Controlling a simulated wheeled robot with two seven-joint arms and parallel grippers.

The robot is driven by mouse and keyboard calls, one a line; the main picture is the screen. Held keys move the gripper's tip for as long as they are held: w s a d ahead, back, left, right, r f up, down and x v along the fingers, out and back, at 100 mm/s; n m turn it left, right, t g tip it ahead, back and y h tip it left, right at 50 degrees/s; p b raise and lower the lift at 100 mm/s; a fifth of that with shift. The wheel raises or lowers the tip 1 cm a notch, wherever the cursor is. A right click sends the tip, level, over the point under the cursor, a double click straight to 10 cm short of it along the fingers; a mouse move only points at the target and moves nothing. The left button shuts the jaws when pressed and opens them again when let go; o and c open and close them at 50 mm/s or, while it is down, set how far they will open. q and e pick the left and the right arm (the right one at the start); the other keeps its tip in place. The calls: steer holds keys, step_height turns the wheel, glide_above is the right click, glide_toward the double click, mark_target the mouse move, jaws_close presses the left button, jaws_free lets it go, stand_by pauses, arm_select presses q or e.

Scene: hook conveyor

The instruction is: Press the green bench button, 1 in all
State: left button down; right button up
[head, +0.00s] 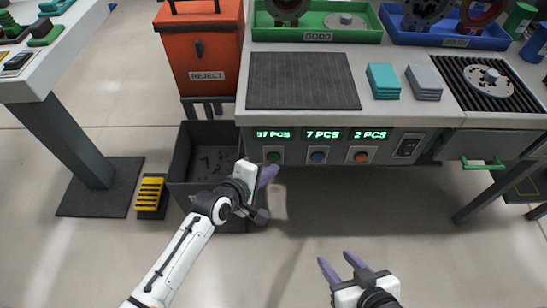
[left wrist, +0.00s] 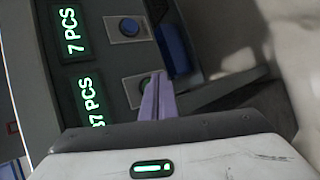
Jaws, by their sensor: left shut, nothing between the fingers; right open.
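The green bench button (head: 273,156) sits on the bench's front panel, at the left of a row of buttons, under a lit counter. In the left wrist view the green button (left wrist: 144,84) is partly hidden behind my fingers. My left gripper (head: 268,174) is shut and empty, its purple fingertips just below and in front of the green button in the head view. In the left wrist view the fingertips (left wrist: 158,80) overlap the button's plate; I cannot tell whether they touch. My right gripper (head: 341,263) is open and empty, low over the floor.
A blue button (head: 318,156) and an orange button (head: 361,156) sit to the right on the panel, then a dark switch (head: 407,146). A dark open bin (head: 180,160) stands below the red reject box (head: 203,50), beside my left arm. Floor before the bench is clear.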

arm_select(q)
steer(key=s+p, duration=0.3)
steer(key=s, duration=0.1)
steer(key=shift+s, duration=0.4)
arm_select(e)
steer(key=r, duration=0.3)
steer(key=shift+w+r, duration=0.25)
steer(key=shift+r, duration=0.1)
steer(key=shift+s+f, duration=0.1)
steer(key=shift+s, duration=0.1)
